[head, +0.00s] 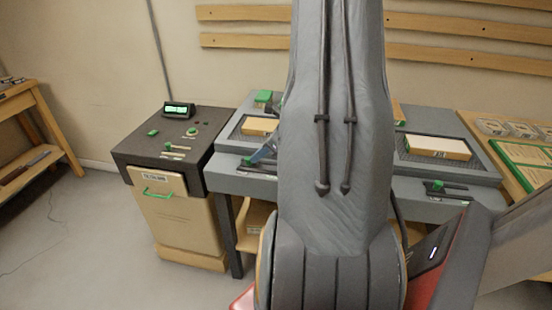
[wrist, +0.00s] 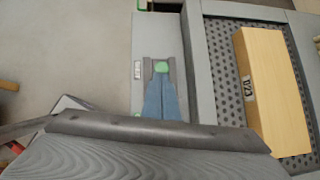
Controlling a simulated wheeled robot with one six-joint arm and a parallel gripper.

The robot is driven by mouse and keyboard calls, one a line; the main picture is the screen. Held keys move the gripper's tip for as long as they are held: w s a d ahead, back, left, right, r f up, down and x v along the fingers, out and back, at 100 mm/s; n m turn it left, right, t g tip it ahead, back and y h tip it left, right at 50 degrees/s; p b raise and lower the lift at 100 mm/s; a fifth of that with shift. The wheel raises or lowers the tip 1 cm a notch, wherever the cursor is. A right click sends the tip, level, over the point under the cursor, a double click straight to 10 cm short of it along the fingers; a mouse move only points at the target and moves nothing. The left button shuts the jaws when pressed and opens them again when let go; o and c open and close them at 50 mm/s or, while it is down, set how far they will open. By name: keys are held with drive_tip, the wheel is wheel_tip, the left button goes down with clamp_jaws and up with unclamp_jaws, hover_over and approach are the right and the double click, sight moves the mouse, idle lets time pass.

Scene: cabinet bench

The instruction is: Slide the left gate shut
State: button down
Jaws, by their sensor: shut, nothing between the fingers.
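The left bay (head: 237,130) is a dark perforated recess in the grey bench and holds a wooden block (head: 258,126). In the wrist view the block (wrist: 268,95) carries a "D23" label. The left gate's green knob (wrist: 161,67) sits at a dark bracket on the grey front strip. The knob also shows in the head view (head: 246,161). My gripper (wrist: 164,82) is shut and empty, its blue fingers at the near side of the knob. In the head view my gripper (head: 256,157) is partly hidden by my arm. I cannot tell whether the fingers touch the knob.
A right bay (head: 432,148) holds another block, with a green-knobbed slider (head: 437,186) in front. A dark-topped cabinet (head: 165,150) with a small display and a green-handled front stands left of the bench. My arm hides the bench's middle. Open floor lies at the left.

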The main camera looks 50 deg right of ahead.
drive_tip(key=s, duration=0.1)
drive_tip(key=s+d, duration=0.1)
drive_tip(key=s+r+p, duration=0.1)
drive_tip(key=s, duration=0.1)
drive_tip(key=shift+d, duration=0.35)
drive_tip(key=b+v, duration=0.1)
drive_tip(key=v, duration=0.8)
drive_tip(key=shift+r, duration=0.3)
drive_tip(key=s+a+n+g+h, duration=0.3)
drive_tip(key=a+n+g, duration=0.3)
drive_tip(key=a+n, duration=2.5)
drive_tip(key=a, duration=0.4)
drive_tip(key=shift+n, duration=0.3)
drive_tip(key=shift+a+r, duration=0.15)
